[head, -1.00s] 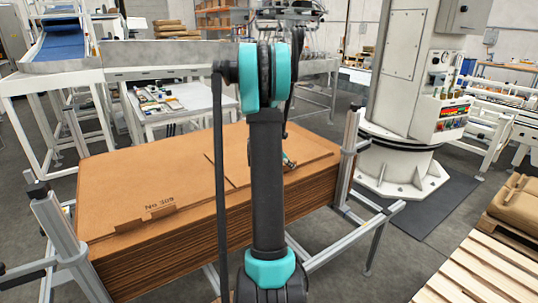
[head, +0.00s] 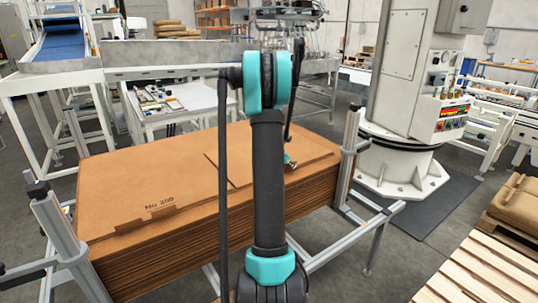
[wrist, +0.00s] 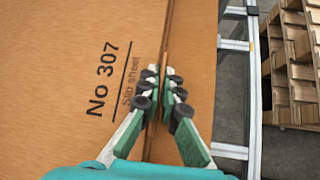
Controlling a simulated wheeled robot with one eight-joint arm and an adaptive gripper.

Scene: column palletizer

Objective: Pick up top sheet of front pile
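The front pile (head: 150,180) is a tall stack of brown cardboard sheets with a printed number near its front left. The top sheet (wrist: 60,60) fills the left of the wrist view, marked "No 307" and "Slip sheet". Its edge runs up the picture between my fingers. My gripper (wrist: 163,72) is over this edge, one green finger on each side, the fingertips close together. It also shows small at the right part of the pile (head: 291,163), partly behind my arm. Whether the fingertips press on the sheet is not clear.
Metal posts (head: 347,160) stand at the pile's corners. A white table with small items (head: 180,100) is behind it, with a conveyor (head: 60,45) at the back left. A white column machine (head: 400,100) stands right. A slatted wooden pallet (head: 480,270) is front right.

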